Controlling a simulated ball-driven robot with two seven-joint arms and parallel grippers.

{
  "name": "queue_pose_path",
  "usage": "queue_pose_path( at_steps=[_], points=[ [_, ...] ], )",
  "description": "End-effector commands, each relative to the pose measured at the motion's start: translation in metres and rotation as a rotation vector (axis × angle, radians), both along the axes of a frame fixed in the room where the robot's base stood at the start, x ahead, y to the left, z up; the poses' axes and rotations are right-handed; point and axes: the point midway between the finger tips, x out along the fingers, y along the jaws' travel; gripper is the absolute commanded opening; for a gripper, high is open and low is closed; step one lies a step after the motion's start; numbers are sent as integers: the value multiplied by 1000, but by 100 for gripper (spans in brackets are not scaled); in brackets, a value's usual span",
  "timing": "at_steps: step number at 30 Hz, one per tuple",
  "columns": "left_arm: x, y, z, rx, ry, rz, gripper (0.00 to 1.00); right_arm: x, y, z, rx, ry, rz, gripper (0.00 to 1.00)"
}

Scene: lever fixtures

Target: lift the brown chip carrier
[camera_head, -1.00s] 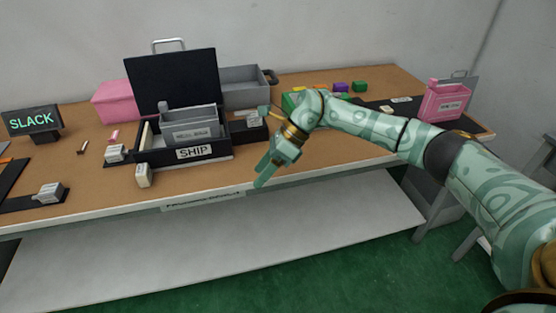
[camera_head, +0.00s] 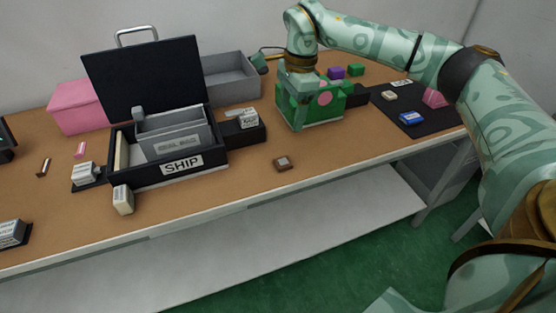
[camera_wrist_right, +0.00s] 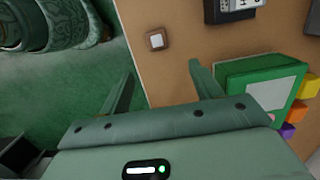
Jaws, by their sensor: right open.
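The brown chip carrier (camera_head: 284,163) is a small brown square with a pale top. It lies flat on the brown table near the front edge. It also shows in the right wrist view (camera_wrist_right: 156,40), beyond the fingertips and between their lines. My right gripper (camera_wrist_right: 161,70) is open and empty, with its two fingers apart. In the head view my right gripper (camera_head: 297,112) hangs behind the carrier, in front of a green box, and its fingers are hard to make out against it. Nothing touches the carrier. My left gripper is not in view.
The green box (camera_wrist_right: 232,78) stands close beside my right gripper. A black SHIP box (camera_head: 172,180) with raised lid stands left of the carrier. A dark block with a white item (camera_head: 248,119) lies behind it. The table around the carrier is clear.

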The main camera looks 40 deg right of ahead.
Motion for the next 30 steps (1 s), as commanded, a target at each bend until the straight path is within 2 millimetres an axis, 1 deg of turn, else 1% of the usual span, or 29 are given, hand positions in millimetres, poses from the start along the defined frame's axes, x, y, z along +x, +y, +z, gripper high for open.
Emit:
queue_pose_path(
  at_steps=[1,3,6,9,17,22,25,27,30],
  points=[
    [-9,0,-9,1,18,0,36,0,2,-21,0,10,2,64],
    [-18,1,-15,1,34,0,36,1,4,-40,1,10,1,64],
    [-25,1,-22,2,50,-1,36,1,7,-63,1,10,1,64],
    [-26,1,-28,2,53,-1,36,2,9,-79,1,6,2,64],
    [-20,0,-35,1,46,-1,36,2,12,-95,2,3,0,64],
    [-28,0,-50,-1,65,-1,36,-2,16,-125,2,9,1,64],
    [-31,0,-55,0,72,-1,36,-1,18,-139,2,7,1,64],
    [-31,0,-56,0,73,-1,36,-1,19,-141,2,4,-1,64],
    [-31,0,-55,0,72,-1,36,-1,19,-139,1,2,-1,64]
  ],
)
